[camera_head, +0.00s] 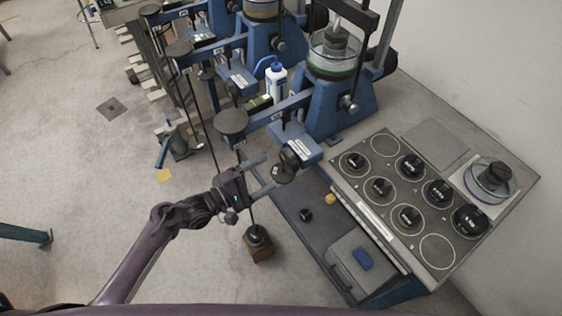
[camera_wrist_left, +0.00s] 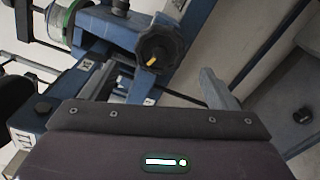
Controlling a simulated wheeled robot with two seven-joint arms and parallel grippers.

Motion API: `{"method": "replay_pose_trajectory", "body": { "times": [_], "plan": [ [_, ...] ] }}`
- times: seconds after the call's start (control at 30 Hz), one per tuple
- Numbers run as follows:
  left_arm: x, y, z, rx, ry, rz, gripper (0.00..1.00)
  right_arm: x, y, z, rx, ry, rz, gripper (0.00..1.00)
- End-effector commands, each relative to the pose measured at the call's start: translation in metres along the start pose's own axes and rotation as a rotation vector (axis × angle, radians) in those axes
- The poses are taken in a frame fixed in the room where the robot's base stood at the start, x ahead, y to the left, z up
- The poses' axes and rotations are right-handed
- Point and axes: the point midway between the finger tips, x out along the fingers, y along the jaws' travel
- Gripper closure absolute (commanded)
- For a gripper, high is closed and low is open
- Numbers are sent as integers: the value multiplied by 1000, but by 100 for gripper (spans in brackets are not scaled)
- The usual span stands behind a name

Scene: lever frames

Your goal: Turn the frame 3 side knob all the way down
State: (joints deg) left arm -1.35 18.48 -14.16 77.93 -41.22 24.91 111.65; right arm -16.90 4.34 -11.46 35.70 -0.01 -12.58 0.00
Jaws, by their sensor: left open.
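The side knob (camera_head: 289,161) is dark and round, on the end of the nearest blue lever frame (camera_head: 340,105). The frame's number is too small to read. In the left wrist view the knob (camera_wrist_left: 162,50) is black and ribbed, with a yellow mark at its lower left. My left gripper (camera_head: 270,174) is open and empty. Its two grey fingers point toward the knob, and one finger (camera_wrist_left: 215,92) shows to the right of the knob in the wrist view. I cannot tell whether either finger touches it. My right gripper is not in view.
A bench plate with round dark weights (camera_head: 409,217) lies to the right. A grey box (camera_head: 360,268) stands on the lower shelf. A hanging weight (camera_head: 257,236) is just below my gripper. More blue frames stand behind, with a white bottle (camera_head: 276,80) between. Open floor lies left.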

Motion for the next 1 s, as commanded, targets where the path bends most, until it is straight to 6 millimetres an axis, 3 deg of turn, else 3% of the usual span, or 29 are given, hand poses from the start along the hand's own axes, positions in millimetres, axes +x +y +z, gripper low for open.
{"method": "replay_pose_trajectory", "body": {
  "times": [0.2,0.57,1.0],
  "plan": [
    [33,-3,-1,1,-1,3,18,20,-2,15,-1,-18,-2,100],
    [84,-2,-1,1,0,2,19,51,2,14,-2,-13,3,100],
    [81,0,0,-1,1,0,77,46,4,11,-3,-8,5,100]
  ]
}}
